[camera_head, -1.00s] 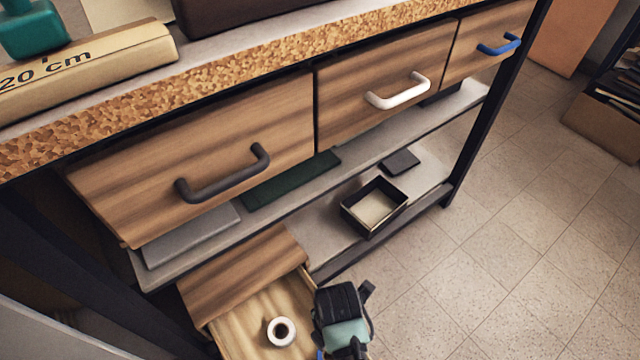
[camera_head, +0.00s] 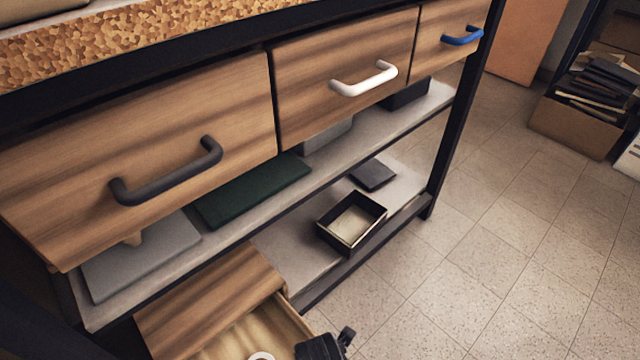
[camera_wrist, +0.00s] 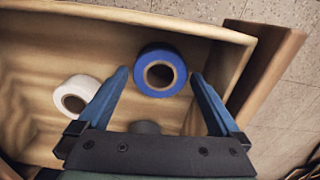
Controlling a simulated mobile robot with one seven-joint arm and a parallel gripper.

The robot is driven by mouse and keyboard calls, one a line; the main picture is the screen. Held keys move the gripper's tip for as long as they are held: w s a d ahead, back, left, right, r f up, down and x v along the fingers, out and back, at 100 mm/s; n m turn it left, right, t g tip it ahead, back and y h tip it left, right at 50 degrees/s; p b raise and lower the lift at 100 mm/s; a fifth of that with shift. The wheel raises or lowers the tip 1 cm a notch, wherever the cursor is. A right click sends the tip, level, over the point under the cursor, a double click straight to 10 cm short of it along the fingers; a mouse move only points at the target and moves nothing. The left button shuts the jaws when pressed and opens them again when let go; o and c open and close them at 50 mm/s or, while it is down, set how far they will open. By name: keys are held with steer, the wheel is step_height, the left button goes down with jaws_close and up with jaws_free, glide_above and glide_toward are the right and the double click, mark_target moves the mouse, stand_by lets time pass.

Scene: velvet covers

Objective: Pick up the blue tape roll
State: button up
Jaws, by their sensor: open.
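The blue tape roll (camera_wrist: 160,73) lies in an open wooden drawer (camera_wrist: 205,30), with its hole facing the wrist camera. My gripper (camera_wrist: 160,76) is open over the drawer. In the wrist view its blue fingertips appear on either side of the blue roll, with a gap on each side; I cannot tell how high they are above it. In the head view only part of my gripper (camera_head: 322,347) shows at the bottom edge, and the blue roll is not visible there.
A white tape roll (camera_wrist: 76,95) lies left of my left finger in the drawer. A dark grey round thing (camera_wrist: 146,127) sits between my fingers, nearer the palm. The drawer walls are close around. Above are closed drawers and a shelf with a black tray (camera_head: 351,222).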

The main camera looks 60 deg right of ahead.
step_height(320, 180, down, 2)
steer(key=shift+f+b, duration=0.1)
steer(key=shift+b, duration=0.3)
